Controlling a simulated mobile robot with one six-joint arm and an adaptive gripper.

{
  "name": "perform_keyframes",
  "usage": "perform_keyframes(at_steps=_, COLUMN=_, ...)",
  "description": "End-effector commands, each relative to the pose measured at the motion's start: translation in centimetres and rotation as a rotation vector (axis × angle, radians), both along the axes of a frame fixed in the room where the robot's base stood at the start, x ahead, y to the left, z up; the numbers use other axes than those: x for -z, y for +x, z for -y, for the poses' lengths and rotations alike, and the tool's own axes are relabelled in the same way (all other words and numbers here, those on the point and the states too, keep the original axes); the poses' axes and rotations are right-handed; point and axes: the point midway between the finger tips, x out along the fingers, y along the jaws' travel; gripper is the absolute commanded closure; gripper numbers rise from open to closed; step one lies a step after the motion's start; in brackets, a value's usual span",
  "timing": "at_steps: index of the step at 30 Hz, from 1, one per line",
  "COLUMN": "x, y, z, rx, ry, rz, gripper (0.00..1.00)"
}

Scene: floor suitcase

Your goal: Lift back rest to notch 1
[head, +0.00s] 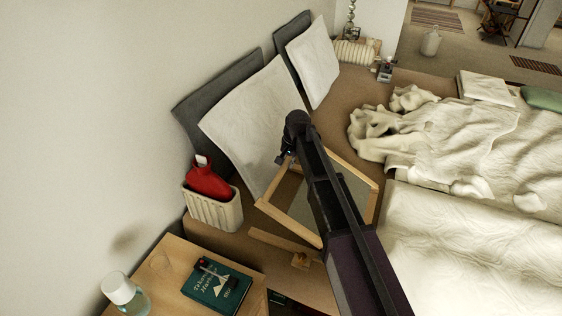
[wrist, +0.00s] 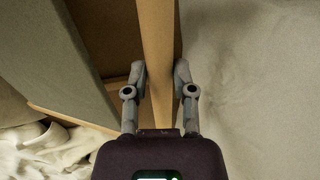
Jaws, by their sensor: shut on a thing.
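The back rest is a wooden frame with a grey panel (head: 352,200), tilted up from the brown surface beside the bed. Its lower left bar (head: 290,222) and right bar show on either side of my arm. My gripper (head: 286,158) is at the frame's upper left end. In the wrist view my gripper (wrist: 160,74) is shut on a wooden bar of the back rest (wrist: 157,35), one finger on each side. A low wooden rail (head: 283,241) with a small block (head: 300,261) lies below the frame. My arm hides the middle of the frame; which notch it is at cannot be told.
White and grey cushions (head: 245,125) lean on the wall behind the frame. A side table (head: 185,272) with a book (head: 220,287) is at lower left. Crumpled bedding (head: 440,150) fills the right.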

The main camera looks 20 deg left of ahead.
Motion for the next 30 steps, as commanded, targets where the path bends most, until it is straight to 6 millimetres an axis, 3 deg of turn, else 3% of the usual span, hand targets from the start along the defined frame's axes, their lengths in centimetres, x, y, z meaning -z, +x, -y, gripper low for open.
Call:
perform_keyframes(at_steps=12, x=-0.36, y=-0.01, z=0.63, rx=0.002, ry=-0.007, rz=0.000, gripper=1.00)
perform_keyframes(at_steps=13, x=-0.36, y=-0.01, z=0.64, rx=0.002, ry=-0.007, rz=0.000, gripper=0.57)
perform_keyframes(at_steps=15, x=-0.36, y=0.00, z=0.64, rx=0.003, ry=-0.007, rz=0.000, gripper=0.37)
perform_keyframes(at_steps=16, x=-0.36, y=0.00, z=0.62, rx=0.003, ry=-0.007, rz=0.000, gripper=0.32)
perform_keyframes(at_steps=30, x=-0.37, y=0.02, z=0.45, rx=0.002, ry=-0.003, rz=0.000, gripper=0.32)
